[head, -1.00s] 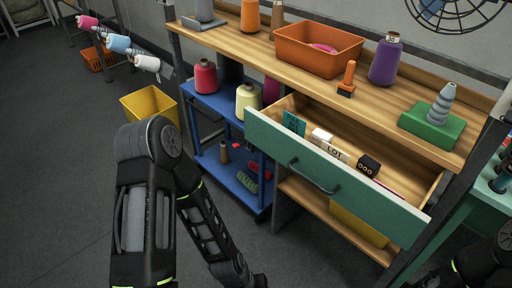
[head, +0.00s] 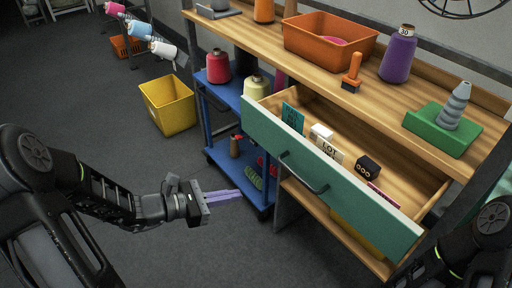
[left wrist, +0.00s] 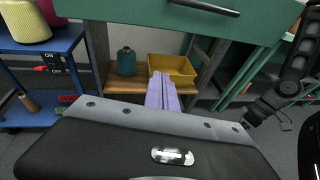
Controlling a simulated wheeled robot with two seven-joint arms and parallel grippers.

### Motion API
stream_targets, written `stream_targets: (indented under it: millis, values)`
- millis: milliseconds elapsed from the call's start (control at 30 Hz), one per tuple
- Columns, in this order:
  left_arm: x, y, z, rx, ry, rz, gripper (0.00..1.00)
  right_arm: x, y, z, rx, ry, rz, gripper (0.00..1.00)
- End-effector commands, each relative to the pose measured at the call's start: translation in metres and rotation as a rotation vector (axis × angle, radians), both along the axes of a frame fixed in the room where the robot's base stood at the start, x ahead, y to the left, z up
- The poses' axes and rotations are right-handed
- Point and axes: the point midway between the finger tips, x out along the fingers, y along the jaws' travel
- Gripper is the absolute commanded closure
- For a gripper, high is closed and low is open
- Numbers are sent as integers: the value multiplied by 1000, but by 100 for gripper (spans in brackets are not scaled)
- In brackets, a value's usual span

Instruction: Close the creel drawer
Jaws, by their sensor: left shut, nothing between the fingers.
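The creel drawer (head: 335,172) has a green front with a dark bar handle (head: 303,173) and stands pulled out from the wooden bench.
An orange bin (head: 329,40), a purple cone (head: 397,54) and a green block (head: 441,130) stand on the bench top. A blue cart (head: 228,93) with yarn cones is left of the drawer. A yellow bin (head: 168,104) sits on the floor. Open floor lies at left.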

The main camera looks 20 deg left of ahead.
Motion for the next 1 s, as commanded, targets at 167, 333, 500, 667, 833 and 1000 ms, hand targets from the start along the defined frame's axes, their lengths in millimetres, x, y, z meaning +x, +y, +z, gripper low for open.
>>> stream_targets:
  millis: [167, 333, 500, 667, 833, 1000]
  values:
    - [28, 49, 69, -186, -153, 190, 100, 0, 0, -6, 0, -1, 0, 67]
    - [31, 56, 81, -215, -179, 215, 100, 0, 0, -5, 0, -1, 0, 67]
    - [31, 55, 80, -213, -178, 212, 100, 0, 0, -5, 0, -1, 0, 67]
    - [34, 52, 80, -213, -178, 211, 100, 0, 0, -5, 0, -1, 0, 67]
    - [46, 43, 80, -214, -176, 208, 100, 0, 0, -3, 0, -1, 0, 67]
    - [68, 25, 80, -215, -176, 206, 100, 0, 0, 0, 0, -1, 0, 67]
